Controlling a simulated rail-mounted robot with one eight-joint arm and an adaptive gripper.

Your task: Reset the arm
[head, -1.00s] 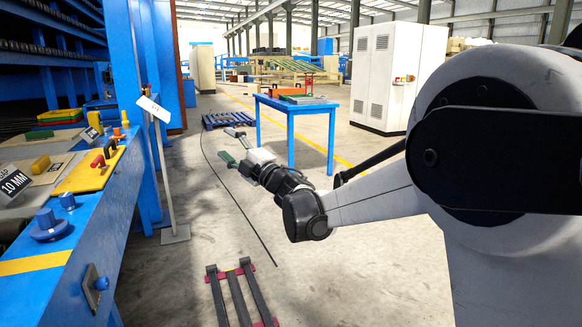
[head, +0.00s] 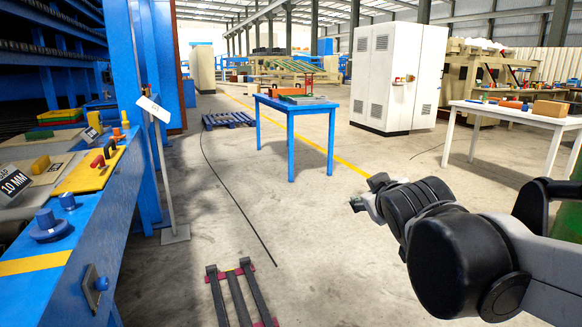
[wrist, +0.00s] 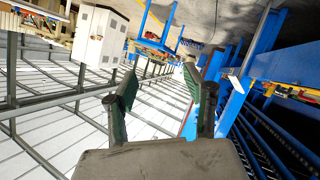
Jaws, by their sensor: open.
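My gripper (head: 366,193) is at the right of the head view, held out over open floor at the end of my bent arm. It points up and to the left in the picture. In the wrist view my gripper (wrist: 163,105) shows two green-black fingers spread wide apart, with nothing between them. Beyond the fingers the wrist view shows the roof beams and, tilted, the white cabinet and blue machinery.
A blue table (head: 292,106) stands mid-floor with a tray on it. A white table (head: 500,112) with parts is at right. A white cabinet (head: 393,80) stands behind. The blue machine bench (head: 75,250) runs along the left. Floor between is mostly clear.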

